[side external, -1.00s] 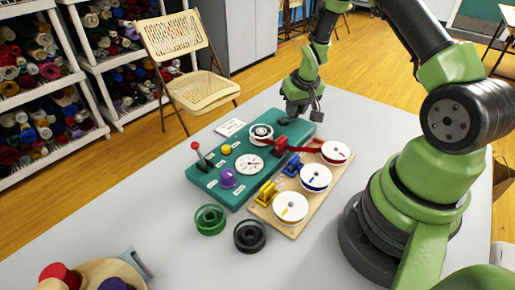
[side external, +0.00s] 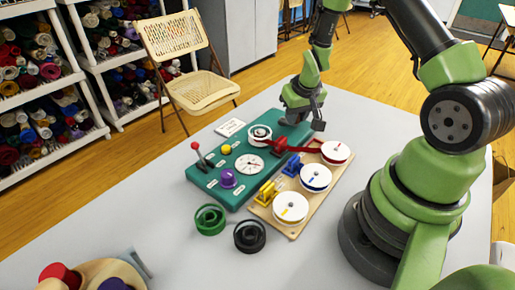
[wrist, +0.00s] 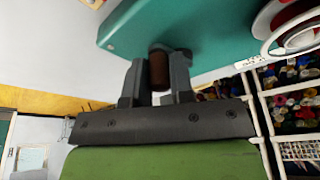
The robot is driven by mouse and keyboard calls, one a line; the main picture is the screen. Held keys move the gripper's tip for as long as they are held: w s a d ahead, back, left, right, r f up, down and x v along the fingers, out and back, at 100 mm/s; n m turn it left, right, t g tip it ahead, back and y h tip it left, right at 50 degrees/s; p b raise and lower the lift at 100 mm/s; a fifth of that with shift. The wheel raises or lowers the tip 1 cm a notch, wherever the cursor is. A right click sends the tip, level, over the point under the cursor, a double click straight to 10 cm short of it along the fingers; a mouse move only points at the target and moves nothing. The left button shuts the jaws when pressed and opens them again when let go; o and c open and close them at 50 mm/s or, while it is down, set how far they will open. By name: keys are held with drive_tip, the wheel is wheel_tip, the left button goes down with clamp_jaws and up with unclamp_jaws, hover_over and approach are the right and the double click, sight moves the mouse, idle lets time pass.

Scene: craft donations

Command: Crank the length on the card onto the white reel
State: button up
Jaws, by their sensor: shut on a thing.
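My gripper (side external: 304,117) is at the far right end of the teal machine (side external: 207,181). In the wrist view, its fingers (wrist: 164,58) are shut on a brown, upright crank handle (wrist: 158,72). The white reel (side external: 260,131) sits on the machine, left of my gripper; part of it shows in the wrist view (wrist: 287,22). A red ribbon (side external: 300,150) runs towards it from a white spool (side external: 336,151), past a red block (side external: 280,145). A round dial (side external: 249,165) has a needle; its reading is too small. The card (side external: 230,127) lies behind the machine, its writing unreadable.
A red-knobbed lever (side external: 196,147), yellow button (side external: 226,149) and purple knob (side external: 228,179) stand on the machine. A wooden board (side external: 300,230) carries blue and yellow spools. Green (side external: 210,218) and black (side external: 250,236) empty reels lie in front.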

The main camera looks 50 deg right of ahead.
drive_tip(key=shift+s+a, duration=0.1)
drive_tip(key=shift+a, duration=0.3)
drive_tip(key=shift+w+a, duration=0.35)
drive_tip(key=shift+a, duration=0.5)
drive_tip(key=o, duration=0.8)
